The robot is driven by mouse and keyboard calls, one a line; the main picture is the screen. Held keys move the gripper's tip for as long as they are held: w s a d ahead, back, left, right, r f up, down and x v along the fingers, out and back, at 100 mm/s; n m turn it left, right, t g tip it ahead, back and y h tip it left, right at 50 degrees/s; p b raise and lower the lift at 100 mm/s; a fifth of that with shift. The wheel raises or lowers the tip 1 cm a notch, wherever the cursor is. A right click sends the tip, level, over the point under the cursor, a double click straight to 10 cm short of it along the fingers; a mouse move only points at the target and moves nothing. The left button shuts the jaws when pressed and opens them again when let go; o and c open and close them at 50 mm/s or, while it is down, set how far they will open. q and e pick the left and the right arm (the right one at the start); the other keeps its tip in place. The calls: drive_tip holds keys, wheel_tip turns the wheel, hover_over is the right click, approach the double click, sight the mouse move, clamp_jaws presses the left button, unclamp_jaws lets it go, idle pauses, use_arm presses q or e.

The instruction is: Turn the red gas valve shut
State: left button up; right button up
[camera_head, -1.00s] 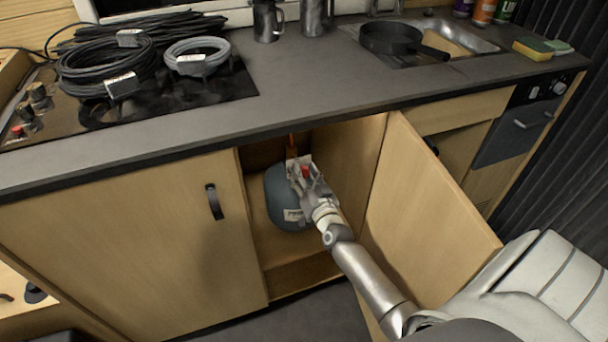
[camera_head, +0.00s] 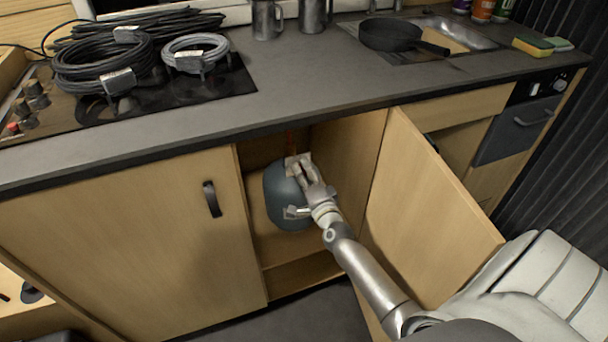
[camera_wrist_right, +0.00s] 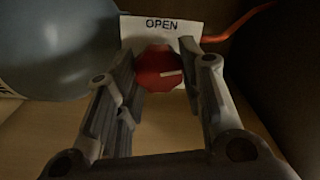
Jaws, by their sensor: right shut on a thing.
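The red gas valve (camera_wrist_right: 158,72) is a round knob with a white line, which lies nearly level in the wrist view. My right gripper (camera_wrist_right: 160,85) has a finger on each side of the knob and is shut on it. A white plate reading "OPEN" (camera_wrist_right: 162,24) is behind the knob. The blue-grey gas bottle (camera_head: 284,198) stands inside the open cupboard and also shows in the wrist view (camera_wrist_right: 60,45). In the head view my right gripper (camera_head: 302,174) is at the bottle's top and hides the knob. My left gripper is not in view.
The open cupboard door (camera_head: 425,205) stands just right of my right arm. The closed door (camera_head: 120,240) is to the left. The dark countertop (camera_head: 300,85) overhangs the opening. An orange hose (camera_wrist_right: 245,20) runs behind the plate.

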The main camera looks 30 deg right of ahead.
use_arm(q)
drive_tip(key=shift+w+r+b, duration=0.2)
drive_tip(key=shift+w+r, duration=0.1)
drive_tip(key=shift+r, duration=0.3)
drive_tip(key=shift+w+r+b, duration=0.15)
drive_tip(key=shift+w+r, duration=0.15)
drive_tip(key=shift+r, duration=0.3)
use_arm(e)
drive_tip(key=shift+f+m, duration=0.1)
drive_tip(key=shift+m, duration=1.6)
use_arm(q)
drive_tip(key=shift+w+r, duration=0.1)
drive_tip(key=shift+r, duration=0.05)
use_arm(e)
drive_tip(key=shift+o, duration=0.2)
drive_tip(key=shift+c, duration=0.2)
drive_tip(key=o, duration=1)
drive_tip(key=shift+o, duration=0.2)
drive_tip(key=v, duration=1.2)
drive_tip(key=shift+d, duration=0.1)
